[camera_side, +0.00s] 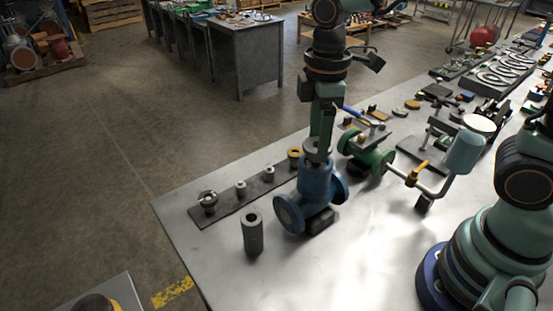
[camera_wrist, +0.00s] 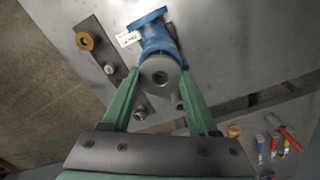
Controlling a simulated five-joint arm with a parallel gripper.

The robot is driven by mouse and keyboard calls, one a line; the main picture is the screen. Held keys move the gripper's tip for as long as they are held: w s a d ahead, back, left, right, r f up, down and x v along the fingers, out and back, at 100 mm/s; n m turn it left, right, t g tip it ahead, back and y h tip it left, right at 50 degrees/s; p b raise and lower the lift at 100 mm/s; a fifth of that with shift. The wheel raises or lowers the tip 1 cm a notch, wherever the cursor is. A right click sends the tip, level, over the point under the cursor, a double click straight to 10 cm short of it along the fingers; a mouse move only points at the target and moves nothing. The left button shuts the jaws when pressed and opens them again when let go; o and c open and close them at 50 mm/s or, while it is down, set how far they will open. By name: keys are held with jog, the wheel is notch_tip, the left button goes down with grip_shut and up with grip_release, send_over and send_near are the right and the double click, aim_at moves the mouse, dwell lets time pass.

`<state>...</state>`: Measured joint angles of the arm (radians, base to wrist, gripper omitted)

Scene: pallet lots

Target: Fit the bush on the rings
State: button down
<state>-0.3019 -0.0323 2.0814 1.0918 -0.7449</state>
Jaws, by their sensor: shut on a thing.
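A blue valve body (camera_side: 318,188) with round side flanges stands upright on the metal bench; it also shows in the wrist view (camera_wrist: 154,34). My gripper (camera_side: 317,146) points down over its top. In the wrist view, the two green fingers of my gripper (camera_wrist: 161,82) close on either side of a grey round bush (camera_wrist: 160,72) with a hole in its middle. The bush is in line with the valve body's top, but I cannot tell whether it touches anything below. The rings are not seen; the bush and body cover that spot.
A dark strip (camera_side: 228,205) beside the valve holds small metal parts and a brass ring (camera_side: 294,154). A dark hollow cylinder (camera_side: 252,233) stands in front. A green valve (camera_side: 366,158) with piping stands close at right. The bench's front middle is clear.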

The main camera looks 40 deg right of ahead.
jog(key=shift+f, duration=0.95)
grip_release()
dwell(0.3)
dwell(0.4)
jog(key=shift+r, duration=3.5)
